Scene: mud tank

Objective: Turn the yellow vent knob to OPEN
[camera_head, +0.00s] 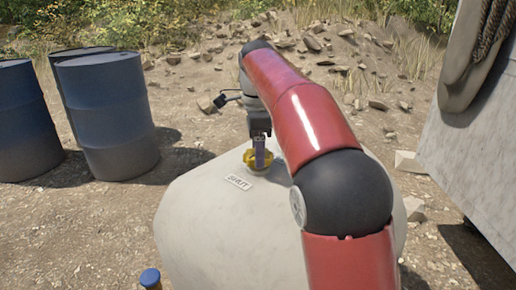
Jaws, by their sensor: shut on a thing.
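The yellow vent knob (250,164) sits on top of the pale tank (205,215), near the middle of the view. My gripper (260,158) comes down on the knob from above and is shut on it. The fingers and the arm hide part of the knob. A white label reading SHUT (238,182) lies on the tank just in front of the knob, to its left. No OPEN label shows; my red arm covers the tank's right side.
Dark blue drums (108,115) stand on the ground at the left. A grey slab-like wall (440,150) with a hanging rope (492,35) is at the right. A blue-capped post (150,278) stands at the bottom, left of the tank. Rocks and rubble lie behind.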

